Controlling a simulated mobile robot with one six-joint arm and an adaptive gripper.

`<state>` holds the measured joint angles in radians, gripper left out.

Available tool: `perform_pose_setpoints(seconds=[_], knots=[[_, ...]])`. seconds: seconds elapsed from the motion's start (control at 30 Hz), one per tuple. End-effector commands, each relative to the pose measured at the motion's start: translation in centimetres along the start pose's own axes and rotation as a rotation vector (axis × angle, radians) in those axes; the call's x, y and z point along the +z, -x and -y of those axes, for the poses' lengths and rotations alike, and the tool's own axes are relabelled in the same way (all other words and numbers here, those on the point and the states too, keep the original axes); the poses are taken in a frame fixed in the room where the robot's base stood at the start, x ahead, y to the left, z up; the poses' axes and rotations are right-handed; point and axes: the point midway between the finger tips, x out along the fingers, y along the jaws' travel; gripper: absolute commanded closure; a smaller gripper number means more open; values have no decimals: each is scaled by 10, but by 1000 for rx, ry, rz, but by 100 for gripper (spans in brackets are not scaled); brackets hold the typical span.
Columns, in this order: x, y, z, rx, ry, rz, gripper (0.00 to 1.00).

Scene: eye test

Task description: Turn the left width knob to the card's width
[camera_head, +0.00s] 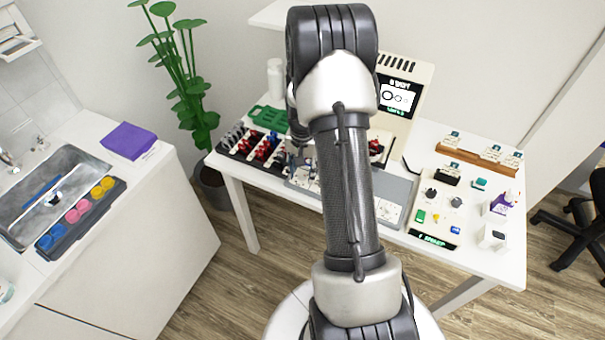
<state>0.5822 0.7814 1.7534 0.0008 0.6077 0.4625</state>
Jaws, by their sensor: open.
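A pale control panel (424,216) lies on the right half of the white table. It carries two dark round knobs side by side, a left knob (430,193) and a right knob (456,202). Their pointer settings are too small to read. Small printed cards stand in a wooden rack (470,158) behind the panel, one card (453,138) at its left end; their print is unreadable. My gripper (297,157) shows only partly, left of my arm and above the table, well left of the knobs. It looks open and empty; my arm hides much of it.
A monitor unit (408,68) stands at the back. A dark tray of red and grey parts (234,146) fills the table's left side. A sink (75,165) is left.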

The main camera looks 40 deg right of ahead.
Motion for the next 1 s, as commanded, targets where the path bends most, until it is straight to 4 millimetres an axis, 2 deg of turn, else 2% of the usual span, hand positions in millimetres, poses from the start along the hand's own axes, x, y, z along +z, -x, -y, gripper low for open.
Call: perform_pose_setpoints(seconds=[0.1, 0.37, 1.0], knots=[[0, -6, 0, 0, 0, -1, 58], [0, -6, 0, -1, 0, -1, 58], [0, -6, 0, 0, 0, -1, 100]])
